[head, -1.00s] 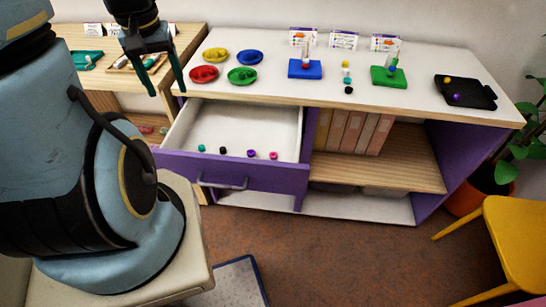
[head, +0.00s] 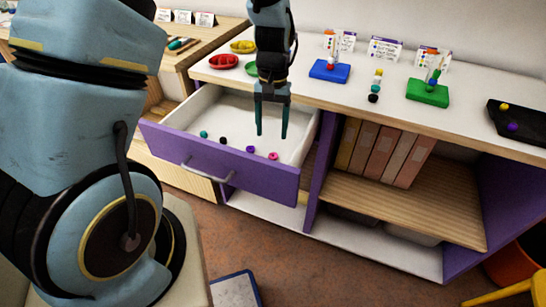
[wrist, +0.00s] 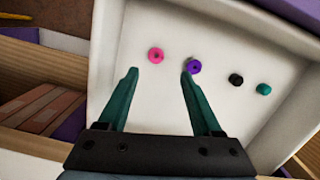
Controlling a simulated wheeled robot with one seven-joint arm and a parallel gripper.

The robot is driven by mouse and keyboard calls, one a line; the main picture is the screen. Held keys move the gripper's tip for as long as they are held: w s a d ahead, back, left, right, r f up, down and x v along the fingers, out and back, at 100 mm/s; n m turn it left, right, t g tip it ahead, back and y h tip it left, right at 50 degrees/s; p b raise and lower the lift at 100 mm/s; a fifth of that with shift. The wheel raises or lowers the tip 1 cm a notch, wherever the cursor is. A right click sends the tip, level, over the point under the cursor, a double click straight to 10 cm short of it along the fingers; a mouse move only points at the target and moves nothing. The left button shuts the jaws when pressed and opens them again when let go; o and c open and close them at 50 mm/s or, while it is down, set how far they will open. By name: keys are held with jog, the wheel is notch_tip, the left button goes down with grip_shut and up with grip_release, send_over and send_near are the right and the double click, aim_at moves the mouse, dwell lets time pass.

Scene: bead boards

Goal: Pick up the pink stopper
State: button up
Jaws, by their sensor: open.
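The pink stopper (head: 273,156) lies in the open drawer (head: 215,165), near its front right corner. In the wrist view the pink stopper (wrist: 156,55) is a small ring with a dark centre, just beyond the left fingertip. My gripper (head: 271,135) is open and empty, pointing down over the drawer. In the wrist view my gripper (wrist: 160,72) has its fingers apart with nothing between them. A purple stopper (wrist: 194,66) lies just beyond the right fingertip. The height of the fingertips above the drawer floor is hard to tell.
A black stopper (head: 223,141) and a teal one (head: 204,134) also lie in the drawer. The white drawer walls surround them. Above, the white top (head: 390,105) holds a blue board (head: 330,71), a green board (head: 428,93) and a black tray (head: 520,120).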

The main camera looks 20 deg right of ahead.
aim_at(273, 157)
jog(key=f, duration=0.2)
jog(key=s+f+p, duration=0.1)
jog(key=f, duration=0.2)
jog(key=shift+s+f, duration=0.15)
jog(key=shift+s, duration=0.05)
jog(key=shift+f+p, duration=0.3)
jog(key=shift+f, duration=0.4)
grip_shut()
